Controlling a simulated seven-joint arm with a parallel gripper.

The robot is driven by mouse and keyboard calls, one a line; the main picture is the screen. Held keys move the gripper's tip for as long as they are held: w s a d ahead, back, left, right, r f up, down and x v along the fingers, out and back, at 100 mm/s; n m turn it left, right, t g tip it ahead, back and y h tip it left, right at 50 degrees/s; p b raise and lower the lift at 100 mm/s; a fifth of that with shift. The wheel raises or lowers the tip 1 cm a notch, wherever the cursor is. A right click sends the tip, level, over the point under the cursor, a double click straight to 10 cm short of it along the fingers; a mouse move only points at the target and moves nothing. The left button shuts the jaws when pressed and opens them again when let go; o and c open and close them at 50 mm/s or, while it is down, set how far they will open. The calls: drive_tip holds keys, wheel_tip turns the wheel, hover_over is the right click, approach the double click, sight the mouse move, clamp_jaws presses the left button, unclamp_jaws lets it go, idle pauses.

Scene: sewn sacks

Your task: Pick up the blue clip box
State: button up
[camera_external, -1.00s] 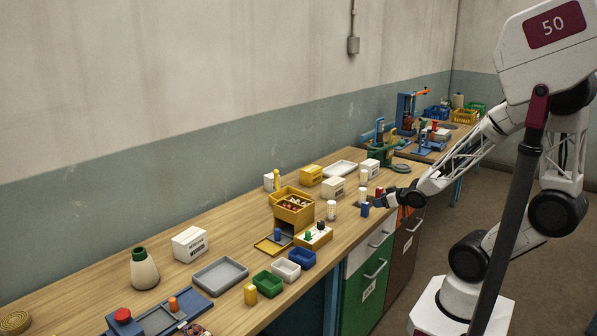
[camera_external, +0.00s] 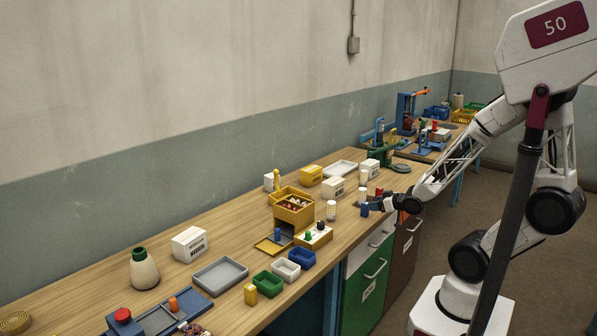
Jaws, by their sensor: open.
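A small upright blue piece (camera_external: 364,211) stands near the front edge of the bench, just below and beside my gripper tips. A small blue open-topped bin (camera_external: 301,259) stands farther left, next to a white bin. I cannot tell from the picture which of these is the blue clip box. My gripper (camera_external: 366,204) is open and low over the bench, reaching in from the right. It overlaps the top of the small blue piece; whether they touch cannot be told. The fingers are dark and small in this view.
A yellow bin (camera_external: 293,208) of small parts, a white bin (camera_external: 287,270) and a green bin (camera_external: 268,283) are farther left. White boxes (camera_external: 333,187) stand behind. The bench's front edge is close.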

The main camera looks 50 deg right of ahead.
sight(366, 204)
drive_tip(key=shift+w+f, duration=0.1)
drive_tip(key=shift+w, duration=0.15)
drive_tip(key=shift+w, duration=0.1)
drive_tip(key=shift+x, duration=2.55)
drive_tip(key=shift+f, duration=0.1)
drive_tip(key=c, duration=1)
